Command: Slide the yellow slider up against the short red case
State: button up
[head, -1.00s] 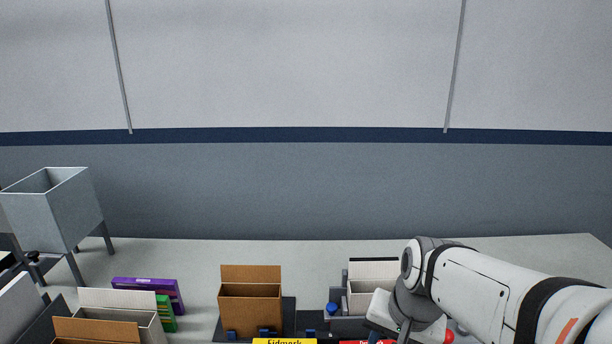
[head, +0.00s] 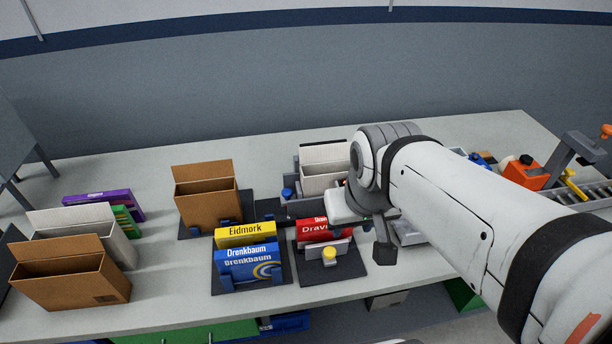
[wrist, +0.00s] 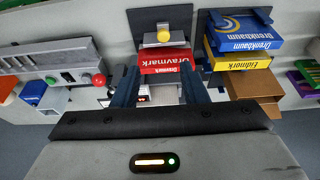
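The red case (head: 313,231), lettered "Dravmark", stands on a dark tray on the table, and it also shows in the wrist view (wrist: 164,65). The yellow slider (head: 329,253) is a round yellow knob by a pale upright plate, on the near side of the red case. It shows at the top of the wrist view (wrist: 164,35). I cannot tell whether its plate touches the case. My gripper (wrist: 160,92) has its two dark blue fingers apart, with nothing held between them. The red case appears beyond the fingertips. In the head view my gripper is partly hidden by my arm.
An open brown carton (head: 208,206) and an open white carton (head: 324,168) stand behind. An orange device (head: 526,172) is at the right.

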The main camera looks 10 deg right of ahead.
aim_at(328, 251)
jog(key=z, duration=1.05)
jog(key=k, duration=1.65)
jog(key=u, duration=0.4)
jog(key=i, duration=1)
jog(key=u, duration=0.05)
